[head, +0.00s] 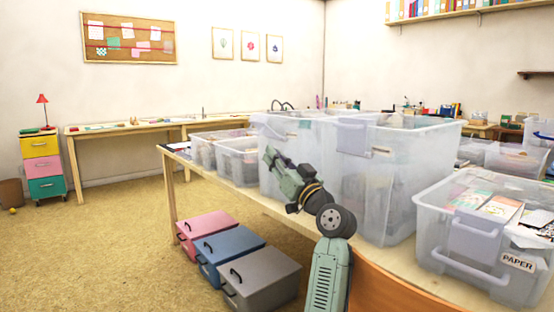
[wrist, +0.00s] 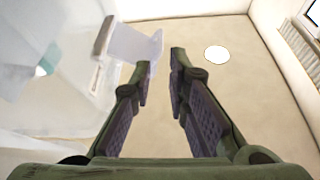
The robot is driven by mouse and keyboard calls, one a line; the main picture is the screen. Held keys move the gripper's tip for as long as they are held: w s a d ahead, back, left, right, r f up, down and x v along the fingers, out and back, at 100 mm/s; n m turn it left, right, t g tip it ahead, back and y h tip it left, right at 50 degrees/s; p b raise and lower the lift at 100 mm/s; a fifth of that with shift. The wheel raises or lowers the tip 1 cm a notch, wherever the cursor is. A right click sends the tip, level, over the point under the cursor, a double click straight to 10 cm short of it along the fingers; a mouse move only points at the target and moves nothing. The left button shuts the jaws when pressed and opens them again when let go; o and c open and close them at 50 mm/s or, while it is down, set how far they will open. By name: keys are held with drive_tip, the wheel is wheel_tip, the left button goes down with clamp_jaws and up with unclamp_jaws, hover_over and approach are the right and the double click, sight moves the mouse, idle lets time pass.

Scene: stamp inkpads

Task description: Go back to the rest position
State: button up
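My gripper (head: 272,157) is raised in front of the large clear storage bins on the table, with my green arm below it. In the wrist view my gripper (wrist: 160,62) has its two dark fingers apart, with an empty gap between them. A translucent bin latch (wrist: 132,44) shows just left of the fingertips; whether a finger touches it I cannot tell. No inkpad can be made out in either view.
Large clear bins (head: 378,195) stand close behind my arm on the long wooden table (head: 290,212). A clear box labelled PAPER (head: 455,262) sits at the right. Pink, blue and grey boxes (head: 262,280) stand on the floor. The floor (head: 110,245) at the left is open.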

drive_tip(key=shift+s+d, duration=0.15)
